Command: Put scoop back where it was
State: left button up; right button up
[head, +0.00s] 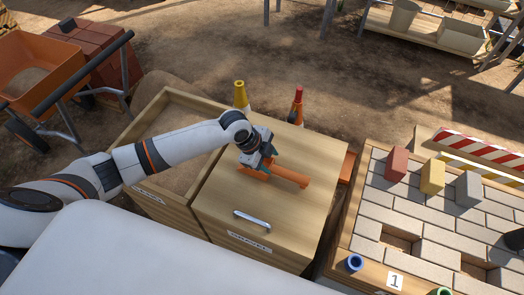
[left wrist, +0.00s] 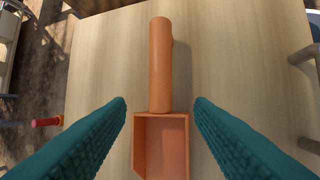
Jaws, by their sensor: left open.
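The orange scoop (head: 290,177) lies on the light wooden lid of a box (head: 225,208). In the left wrist view the scoop (left wrist: 160,65) has a round handle pointing up the picture and a square open tray below it. My left gripper (head: 262,160) is over the scoop and partly hides it in the head view. Its teal fingers (left wrist: 160,105) are open, one on each side of the scoop, with a gap to it on both sides. My right gripper is not seen.
An open sand bin (head: 178,122) adjoins the box on the left. A silver handle (head: 252,220) sits on the lid. A yellow-capped bottle (head: 240,95) and a red-tipped one (head: 297,105) stand behind. A paving table (head: 440,235) with colored blocks is at right.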

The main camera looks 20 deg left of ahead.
pick_arm(q)
jog(key=v, duration=0.5)
jog(key=shift+r, duration=0.15)
